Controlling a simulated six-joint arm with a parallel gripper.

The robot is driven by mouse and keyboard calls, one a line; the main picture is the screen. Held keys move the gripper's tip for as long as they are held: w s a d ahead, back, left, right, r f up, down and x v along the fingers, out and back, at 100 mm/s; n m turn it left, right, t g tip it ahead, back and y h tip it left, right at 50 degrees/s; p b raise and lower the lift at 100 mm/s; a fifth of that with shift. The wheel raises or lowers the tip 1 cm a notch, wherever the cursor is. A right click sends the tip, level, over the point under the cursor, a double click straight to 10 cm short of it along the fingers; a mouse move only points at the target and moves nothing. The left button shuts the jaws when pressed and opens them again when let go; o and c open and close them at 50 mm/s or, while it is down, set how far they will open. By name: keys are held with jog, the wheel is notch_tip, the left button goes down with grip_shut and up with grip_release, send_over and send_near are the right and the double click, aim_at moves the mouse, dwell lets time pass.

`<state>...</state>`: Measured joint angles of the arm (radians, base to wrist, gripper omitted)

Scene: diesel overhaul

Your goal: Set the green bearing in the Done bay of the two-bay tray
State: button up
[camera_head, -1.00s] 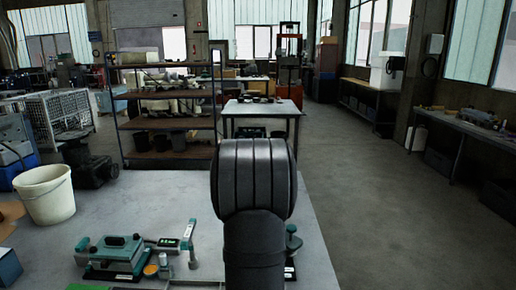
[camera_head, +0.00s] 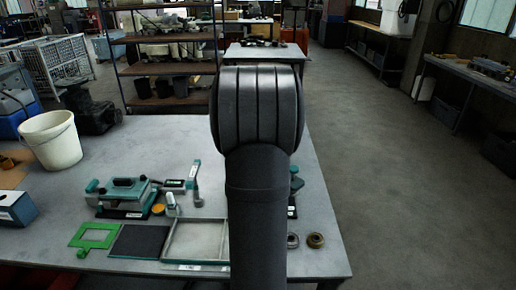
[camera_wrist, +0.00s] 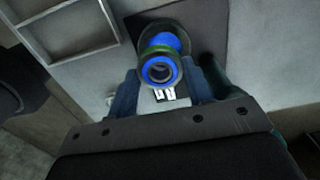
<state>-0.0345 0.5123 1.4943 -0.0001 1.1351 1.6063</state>
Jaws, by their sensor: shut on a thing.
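In the wrist view my gripper (camera_wrist: 165,88) is shut on a ring-shaped part with a green outer band and a blue inner ring, which looks like the green bearing (camera_wrist: 160,70). A dark round flange and more blue show just behind it; I cannot tell whether they belong to it. The grey two-bay tray (camera_wrist: 117,22) is at the upper left, apart from the gripper. In the head view the tray (camera_head: 165,241) lies on the bench, its right part hidden by my arm. Its front label is unreadable. My gripper is hidden there.
Left of the tray lie a dark pad (camera_head: 138,241) and a green frame (camera_head: 95,236). A teal fixture (camera_head: 124,191) stands behind them. Two small rings, one brownish (camera_head: 315,240), lie right of my arm. A white bucket (camera_head: 50,141) stands on the back left.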

jog(key=s+a+r, duration=0.1)
jog(key=s+a, duration=0.2)
jog(key=s, duration=0.4)
jog(key=s+a+r, duration=0.1)
jog(key=s+a, duration=0.2)
jog(key=s, duration=0.4)
jog(key=shift+w+d+f, duration=0.1)
jog(key=shift+f, duration=2.2)
jog(key=shift+d+f, duration=0.1)
jog(key=shift+f, duration=2.15)
jog(key=shift+f, duration=0.35)
jog(key=o, duration=1.3)
notch_tip(320, 180, up, 7)
